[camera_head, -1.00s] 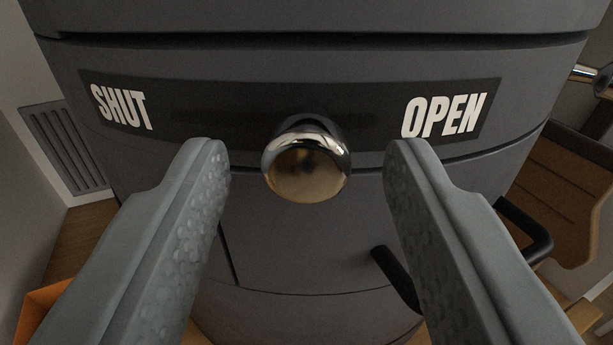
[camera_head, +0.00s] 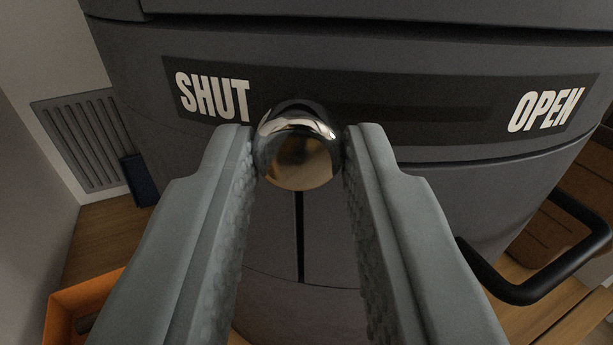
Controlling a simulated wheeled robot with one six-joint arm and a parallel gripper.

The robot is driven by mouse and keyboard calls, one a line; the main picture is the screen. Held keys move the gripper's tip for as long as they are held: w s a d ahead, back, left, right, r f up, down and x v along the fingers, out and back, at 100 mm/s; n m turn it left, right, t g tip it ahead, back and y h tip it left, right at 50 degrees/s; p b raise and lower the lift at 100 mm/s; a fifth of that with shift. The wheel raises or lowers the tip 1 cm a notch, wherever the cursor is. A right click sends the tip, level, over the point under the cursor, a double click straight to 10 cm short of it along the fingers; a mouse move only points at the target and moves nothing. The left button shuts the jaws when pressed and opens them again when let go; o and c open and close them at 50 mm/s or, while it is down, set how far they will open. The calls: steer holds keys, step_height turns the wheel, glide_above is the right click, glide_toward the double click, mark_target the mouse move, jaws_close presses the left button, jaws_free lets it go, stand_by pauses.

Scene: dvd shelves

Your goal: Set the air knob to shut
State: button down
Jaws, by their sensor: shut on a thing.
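The air knob (camera_head: 298,160) is a shiny round metal knob on the dark label strip (camera_head: 430,105) of a dark grey stove (camera_head: 400,215). My gripper (camera_head: 299,150) is shut on the knob, one finger touching each side. The knob sits just right of the white word SHUT (camera_head: 212,97). The word OPEN (camera_head: 545,110) is far to its right. The slot behind the knob is partly hidden by the knob and fingertips.
A black bar handle (camera_head: 530,285) sticks out at the lower right. An orange box (camera_head: 75,305) stands on the wooden floor at the lower left. A wall vent (camera_head: 82,140) and a small dark blue object (camera_head: 140,180) are at the left.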

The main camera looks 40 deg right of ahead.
steer(key=c, duration=1.5)
jaws_free()
steer(key=shift+w+a, duration=0.15)
steer(key=o, duration=0.3)
steer(key=shift+w+a, duration=0.1)
steer(key=shift+a, duration=0.05)
steer(key=v, duration=1.7)
steer(key=shift+s, duration=0.25)
